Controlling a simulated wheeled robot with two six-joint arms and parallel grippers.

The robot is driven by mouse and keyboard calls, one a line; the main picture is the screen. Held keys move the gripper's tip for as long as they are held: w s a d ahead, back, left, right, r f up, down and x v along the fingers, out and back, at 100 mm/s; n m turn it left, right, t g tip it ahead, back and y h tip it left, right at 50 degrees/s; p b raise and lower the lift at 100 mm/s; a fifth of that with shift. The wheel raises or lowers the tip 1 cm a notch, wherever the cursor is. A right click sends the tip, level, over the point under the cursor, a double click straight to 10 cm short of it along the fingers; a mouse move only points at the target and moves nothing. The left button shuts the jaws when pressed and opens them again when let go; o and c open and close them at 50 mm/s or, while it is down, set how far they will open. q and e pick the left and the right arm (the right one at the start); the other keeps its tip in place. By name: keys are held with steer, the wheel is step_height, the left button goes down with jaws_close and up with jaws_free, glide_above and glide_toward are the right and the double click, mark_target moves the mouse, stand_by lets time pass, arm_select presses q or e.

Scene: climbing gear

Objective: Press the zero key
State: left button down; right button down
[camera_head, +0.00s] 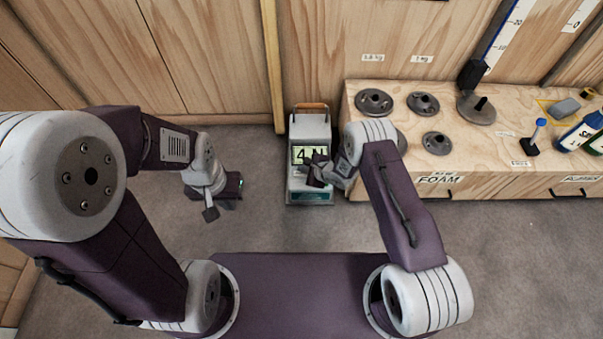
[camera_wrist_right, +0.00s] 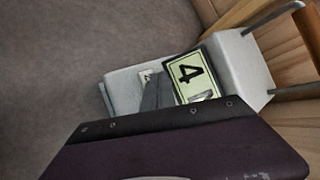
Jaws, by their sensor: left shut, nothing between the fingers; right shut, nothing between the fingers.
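A white device (camera_head: 310,130) with a brown carrying handle stands on the floor against the wooden wall. Its lit greenish display (camera_head: 302,155) shows a 4 and a second character partly covered by my right gripper. My right gripper (camera_head: 312,172) is shut and empty, in front of the device's lower face. I cannot tell whether it touches a key, and the zero key is not legible. In the right wrist view the device (camera_wrist_right: 228,62) appears tilted, its display (camera_wrist_right: 190,72) showing a 4. My left gripper (camera_head: 211,213) is shut and empty, over the floor left of the device.
A wooden bench (camera_head: 465,150) stands to the right, carrying several dark round weights (camera_head: 374,101), a blue-topped brush (camera_head: 536,135) and blue bottles (camera_head: 580,135). Grey floor (camera_head: 255,165) is clear between my left gripper and the device.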

mark_target(303, 175)
stand_by(0.8)
steer(key=shift+f, duration=0.4)
steer(key=shift+f+b, duration=0.4)
steer(key=shift+b, duration=0.15)
stand_by(0.5)
steer(key=shift+r+p, duration=0.8)
steer(key=shift+r, duration=0.1)
step_height(303, 175, up, 5)
steer(key=p, duration=0.4)
steer(key=shift+p, duration=0.4)
